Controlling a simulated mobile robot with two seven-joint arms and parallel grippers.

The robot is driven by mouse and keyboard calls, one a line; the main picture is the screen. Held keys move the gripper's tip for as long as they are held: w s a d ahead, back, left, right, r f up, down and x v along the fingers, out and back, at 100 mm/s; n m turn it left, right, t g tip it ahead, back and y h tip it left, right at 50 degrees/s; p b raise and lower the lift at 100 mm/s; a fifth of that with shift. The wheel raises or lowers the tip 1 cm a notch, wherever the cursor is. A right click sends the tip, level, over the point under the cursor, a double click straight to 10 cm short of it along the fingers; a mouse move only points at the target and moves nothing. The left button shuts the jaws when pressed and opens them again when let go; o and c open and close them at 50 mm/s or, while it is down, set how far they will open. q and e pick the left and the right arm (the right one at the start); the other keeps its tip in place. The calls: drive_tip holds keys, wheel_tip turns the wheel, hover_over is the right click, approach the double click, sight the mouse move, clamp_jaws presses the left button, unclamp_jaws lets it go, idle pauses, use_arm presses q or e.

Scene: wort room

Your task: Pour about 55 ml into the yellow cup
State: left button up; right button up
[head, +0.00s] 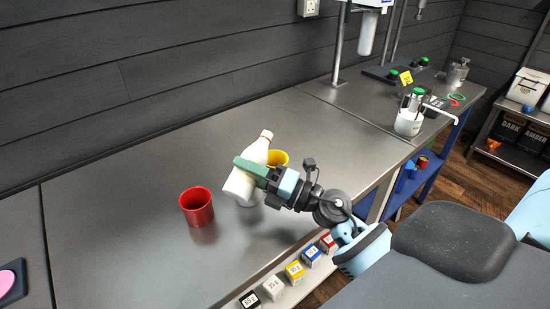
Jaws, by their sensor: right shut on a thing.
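A white bottle (258,149) is held by my right gripper (256,170), whose green fingers are shut around its middle. The bottle leans a little, its top toward the upper right. I cannot tell whether its base touches the table. The yellow cup (279,157) stands just behind and to the right of the bottle. The bottle and gripper hide much of it, and its inside cannot be judged for liquid. A red cup (196,206) stands upright on the table to the left, apart from the bottle. My left gripper is not in view.
The steel table (120,225) is clear at left and behind the cups. Small labelled boxes (294,270) line a ledge below the front edge. A jar with a green top (411,112) stands at the far right. A pink disc (8,280) lies at the left edge.

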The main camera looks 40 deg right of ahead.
sight(266, 157)
idle(0.4)
